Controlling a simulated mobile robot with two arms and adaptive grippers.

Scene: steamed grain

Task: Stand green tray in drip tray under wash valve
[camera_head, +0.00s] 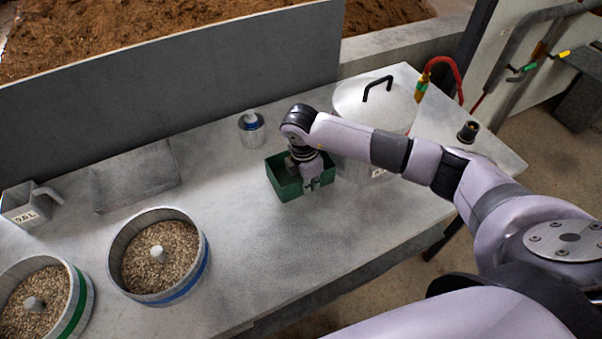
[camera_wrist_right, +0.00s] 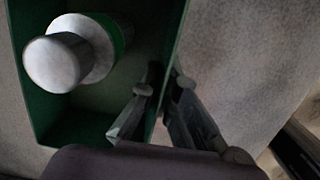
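The green tray (camera_head: 288,190) is an open box near the middle of the grey table in the head view. My right gripper (camera_head: 312,182) points down at its right wall. In the right wrist view the fingers (camera_wrist_right: 164,82) sit on either side of the wall of the green tray (camera_wrist_right: 179,30), one inside and one outside, closed in on it. Inside the tray is a pale knobbed cylinder with a green band (camera_wrist_right: 88,50). Valves with a green handle (camera_head: 528,67) and a yellow handle (camera_head: 563,54) are at the upper right. I cannot tell which is the wash valve. A dark box (camera_head: 583,98) below may be the drip tray.
A large lidded pot (camera_head: 362,104) stands close behind the green tray. A small canister (camera_head: 252,132) is behind it to the left. Round grain containers (camera_head: 201,262) and a jug (camera_head: 22,207) stand at left. The table's front middle is clear.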

